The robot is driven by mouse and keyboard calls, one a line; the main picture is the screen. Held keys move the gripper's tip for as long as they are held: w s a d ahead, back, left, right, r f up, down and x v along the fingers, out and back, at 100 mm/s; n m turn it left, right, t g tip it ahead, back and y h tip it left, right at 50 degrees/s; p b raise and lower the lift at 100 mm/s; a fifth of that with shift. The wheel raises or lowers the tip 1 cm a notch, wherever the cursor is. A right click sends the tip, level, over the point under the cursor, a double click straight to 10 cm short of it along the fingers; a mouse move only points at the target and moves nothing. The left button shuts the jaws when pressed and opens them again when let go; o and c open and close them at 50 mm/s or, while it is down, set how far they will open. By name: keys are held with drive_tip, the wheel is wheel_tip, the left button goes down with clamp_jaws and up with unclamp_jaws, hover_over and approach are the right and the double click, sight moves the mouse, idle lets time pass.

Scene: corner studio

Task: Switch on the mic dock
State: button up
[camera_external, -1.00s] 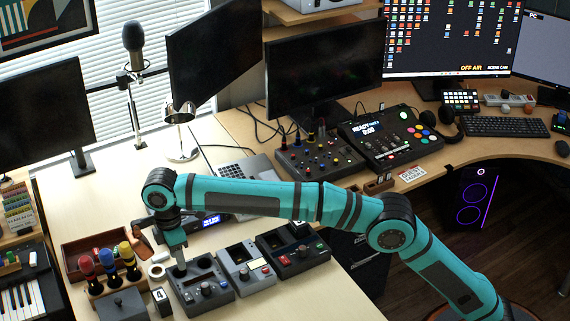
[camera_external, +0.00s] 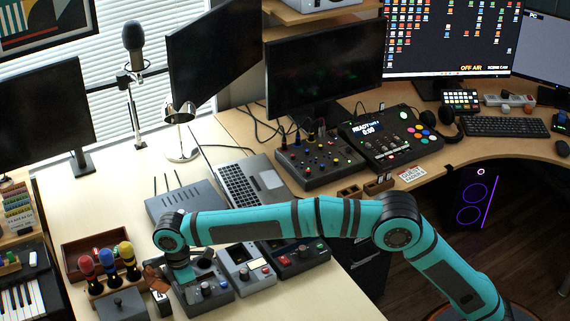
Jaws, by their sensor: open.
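Three grey and dark control boxes stand in a row on the light desk. The left box (camera_external: 213,288) has knobs, the middle box (camera_external: 240,270) has a red button, and the right box (camera_external: 304,258) is darker with red and green buttons. None carries a readable name, so I cannot tell which is the mic dock. My gripper (camera_external: 187,281) is open and points down over the left part of the left box. Its fingers are small and partly hidden, and contact is unclear.
Red, blue and yellow-topped microphones (camera_external: 107,264) stand in a wooden holder left of my gripper. A small grey box (camera_external: 122,304) stands in front of them. A router (camera_external: 187,199) and laptop (camera_external: 252,180) lie behind my arm. Bare desk (camera_external: 325,294) shows at the right.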

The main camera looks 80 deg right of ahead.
drive_tip(key=c, duration=0.7)
drive_tip(key=shift+s+a+t+h, duration=0.1)
drive_tip(key=shift+s+t+h, duration=0.05)
drive_tip(key=shift+t+h, duration=0.45)
drive_tip(key=o, duration=0.7)
drive_tip(key=shift+r, duration=0.1)
wheel_tip(320, 180, up, 17)
drive_tip(key=shift+r, duration=0.15)
